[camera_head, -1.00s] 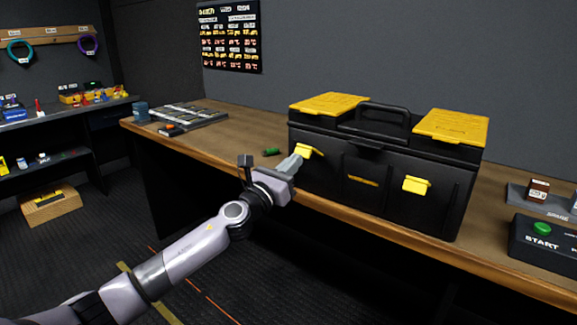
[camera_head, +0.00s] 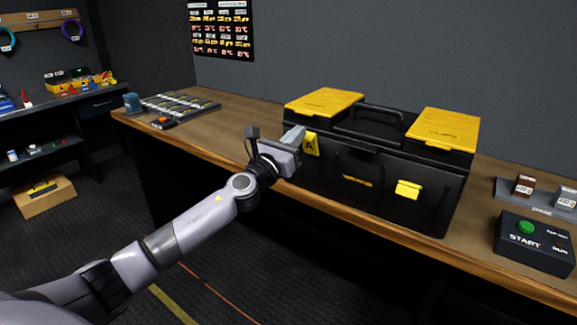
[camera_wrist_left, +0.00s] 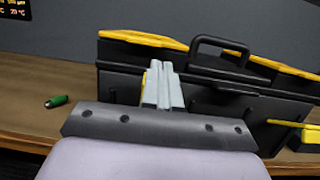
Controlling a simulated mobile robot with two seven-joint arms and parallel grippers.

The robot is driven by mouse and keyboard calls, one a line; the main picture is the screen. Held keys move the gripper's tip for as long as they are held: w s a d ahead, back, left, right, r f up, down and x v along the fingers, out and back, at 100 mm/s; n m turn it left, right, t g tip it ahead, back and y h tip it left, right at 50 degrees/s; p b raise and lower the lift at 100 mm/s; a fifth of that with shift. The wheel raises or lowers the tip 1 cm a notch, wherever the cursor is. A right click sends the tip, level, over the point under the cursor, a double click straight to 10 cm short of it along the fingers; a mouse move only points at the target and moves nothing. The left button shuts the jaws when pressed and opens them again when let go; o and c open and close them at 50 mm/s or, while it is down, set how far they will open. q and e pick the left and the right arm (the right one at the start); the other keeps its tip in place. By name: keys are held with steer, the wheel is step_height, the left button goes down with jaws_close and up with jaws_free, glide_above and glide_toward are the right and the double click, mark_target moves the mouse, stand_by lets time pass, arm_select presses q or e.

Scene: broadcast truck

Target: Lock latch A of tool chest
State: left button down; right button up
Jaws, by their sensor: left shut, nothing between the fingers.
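The black tool chest (camera_head: 375,187) with yellow lid panels stands on the wooden bench. Its left yellow latch, marked A (camera_head: 311,143), hangs down nearly flat against the chest front. The other yellow latch (camera_head: 408,189) sticks out from the front at the right; it also shows in the left wrist view (camera_wrist_left: 288,123). My left gripper (camera_head: 297,131) is shut and empty, its fingertips just left of and above latch A. In the left wrist view the shut fingers (camera_wrist_left: 163,75) point at the chest front and cover most of latch A. I cannot tell if they touch. My right gripper is not in view.
A control box (camera_head: 534,240) with a green START button stands at the right. A flat grey panel (camera_head: 180,103) and a blue cup (camera_head: 132,102) lie farther left on the bench (camera_head: 225,125). A green object (camera_wrist_left: 56,102) lies left of the chest.

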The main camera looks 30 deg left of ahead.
arm_select(q)
steer(key=shift+w+r, duration=0.55)
steer(key=shift+w, duration=0.2)
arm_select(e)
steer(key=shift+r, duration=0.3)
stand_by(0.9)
